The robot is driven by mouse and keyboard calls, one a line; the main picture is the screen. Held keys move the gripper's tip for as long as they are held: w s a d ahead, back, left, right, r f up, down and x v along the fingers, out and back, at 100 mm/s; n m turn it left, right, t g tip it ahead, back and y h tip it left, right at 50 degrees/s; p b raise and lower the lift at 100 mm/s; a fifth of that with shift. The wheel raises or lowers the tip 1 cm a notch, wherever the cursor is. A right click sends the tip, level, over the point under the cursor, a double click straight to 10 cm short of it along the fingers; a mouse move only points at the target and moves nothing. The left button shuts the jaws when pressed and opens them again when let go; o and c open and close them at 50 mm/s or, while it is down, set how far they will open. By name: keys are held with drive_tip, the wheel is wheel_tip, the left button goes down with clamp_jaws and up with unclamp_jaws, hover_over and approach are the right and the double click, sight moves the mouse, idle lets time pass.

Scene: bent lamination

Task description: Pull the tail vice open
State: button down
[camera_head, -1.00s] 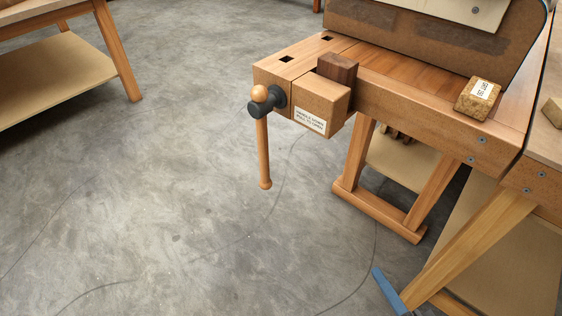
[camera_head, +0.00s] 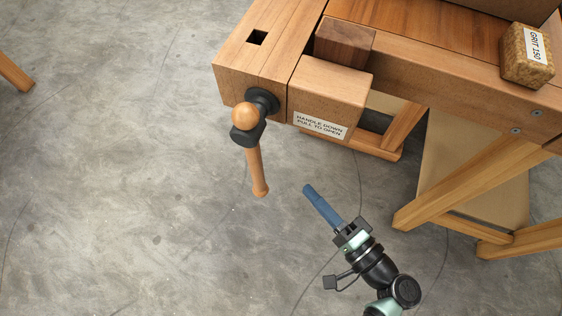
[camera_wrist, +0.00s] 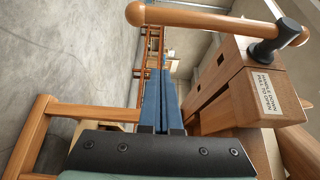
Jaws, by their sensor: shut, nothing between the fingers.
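The tail vice (camera_head: 329,92) is a wooden block at the near left corner of the workbench. Its label (camera_head: 320,125) reads "HANDLE DOWN PULL TO OPEN". A dark wood block (camera_head: 344,42) stands between the vice and the bench edge. The wooden handle (camera_head: 256,170) hangs down from a black screw hub (camera_head: 262,101), with a ball at its top. My gripper (camera_head: 308,189) is shut and empty, its blue fingers below the vice and right of the handle's lower end, apart from both. In the wrist view the handle (camera_wrist: 205,17) lies beyond the fingers (camera_wrist: 161,75), at the top.
A sanding block (camera_head: 527,58) marked "GRIT 150" rests on the bench at right. The bench's wooden legs and lower shelf (camera_head: 470,175) stand right of my gripper.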

sight(264, 186)
drive_tip(key=w+a+b, duration=0.1)
drive_tip(key=w+a, duration=0.2)
drive_tip(key=a, duration=0.5)
idle(0.4)
drive_tip(key=shift+s+a+p, duration=0.2)
drive_tip(key=shift+s+a, duration=0.05)
drive_tip(key=shift+s, duration=0.3)
drive_tip(key=shift+s+a+p, duration=0.2)
drive_tip(key=shift+s, duration=0.35)
